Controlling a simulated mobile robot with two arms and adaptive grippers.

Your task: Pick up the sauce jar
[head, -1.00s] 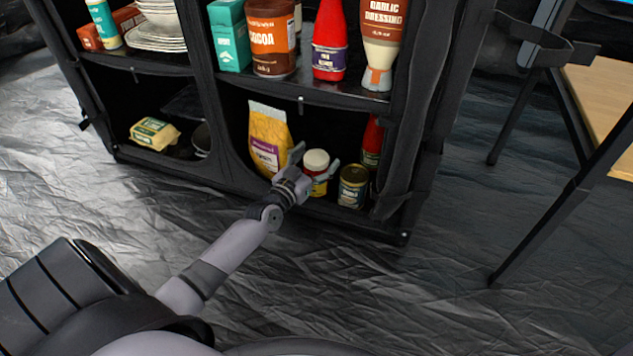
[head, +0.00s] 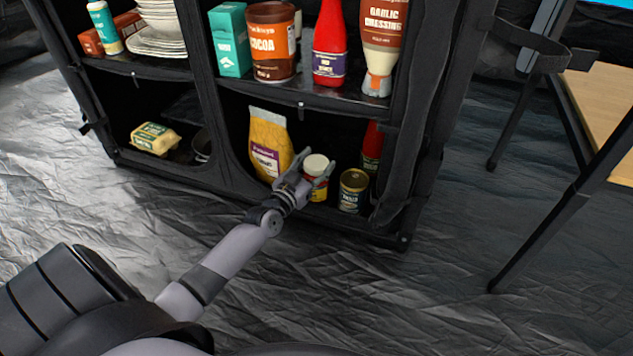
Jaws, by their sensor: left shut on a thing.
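The sauce jar (head: 317,166) has a white lid and a red and yellow label. It is upright in the lower right compartment of the black fabric shelf. My left gripper (head: 315,172) is shut on the jar, with a finger on each side of it. The fingers and wrist hide part of the jar's left side. I cannot tell whether the jar's base touches the shelf floor. My right gripper is not in view.
A yellow bag (head: 269,146) stands close left of the jar. A dark can with a gold lid (head: 353,191) stands close right, with a red bottle (head: 372,150) behind it. The upper shelf (head: 310,92) holds several bottles and packages. A wooden-topped table (head: 600,95) stands at right.

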